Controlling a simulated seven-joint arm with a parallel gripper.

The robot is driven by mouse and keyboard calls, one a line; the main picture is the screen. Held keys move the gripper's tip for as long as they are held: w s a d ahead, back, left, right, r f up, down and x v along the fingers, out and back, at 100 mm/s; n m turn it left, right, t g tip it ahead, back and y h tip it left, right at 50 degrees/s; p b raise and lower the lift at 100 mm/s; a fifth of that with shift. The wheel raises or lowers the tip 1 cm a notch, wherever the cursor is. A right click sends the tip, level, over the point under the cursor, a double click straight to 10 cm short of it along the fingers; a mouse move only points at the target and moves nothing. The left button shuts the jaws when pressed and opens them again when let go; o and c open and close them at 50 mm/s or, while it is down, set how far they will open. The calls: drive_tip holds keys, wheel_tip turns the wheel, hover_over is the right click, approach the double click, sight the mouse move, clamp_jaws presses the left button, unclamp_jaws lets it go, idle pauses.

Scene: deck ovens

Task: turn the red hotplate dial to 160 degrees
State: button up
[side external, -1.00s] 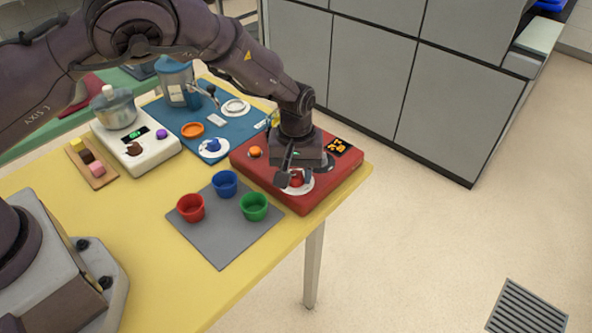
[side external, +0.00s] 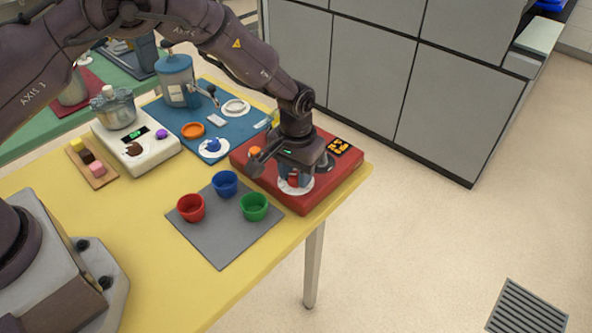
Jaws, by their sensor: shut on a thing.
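The red hotplate (side external: 318,193) is a low red box at the table's right end. Its red dial (side external: 294,181) sits on a white round scale (side external: 306,186) near the front of its top. My gripper (side external: 294,179) points down and is shut on the red dial, with a finger on either side of it. The gripper body hides part of the dial and scale, so I cannot read the dial's angle. A black display with orange digits (side external: 339,147) is at the hotplate's back right; the digits are too small to read surely. An orange knob (side external: 254,151) is at its left.
A grey mat (side external: 222,236) with red (side external: 191,207), blue (side external: 225,184) and green (side external: 254,206) cups lies in front of the hotplate. A blue mat (side external: 178,117) with a blue-lidded vessel (side external: 176,79) and a white scale with a pot (side external: 116,107) stand left. Bare yellow table shows at front.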

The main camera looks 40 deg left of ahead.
sight(296, 174)
idle(0.3)
drive_tip(key=o, duration=0.9)
wheel_tip(296, 174, up, 13)
drive_tip(key=shift+r, duration=0.1)
drive_tip(key=s+a+r+t, duration=0.2)
drive_tip(key=s+a+r, duration=0.2)
drive_tip(key=s, duration=0.5)
drive_tip(key=s+a+r+m+t, duration=0.1)
drive_tip(key=s+a+r, duration=0.3)
drive_tip(key=s+r, duration=0.3)
drive_tip(key=s+a+r+t, duration=0.2)
drive_tip(key=s+a+r, duration=0.2)
drive_tip(key=s, duration=0.6)
drive_tip(key=shift+s+a+r+m+t, duration=0.15)
drive_tip(key=shift+r+m, duration=0.05)
drive_tip(key=shift+r, duration=0.5)
drive_tip(key=shift+s+a+r+m+t, duration=0.1)
drive_tip(key=shift+s+r+m+t, duration=0.1)
drive_tip(key=shift+r, duration=0.45)
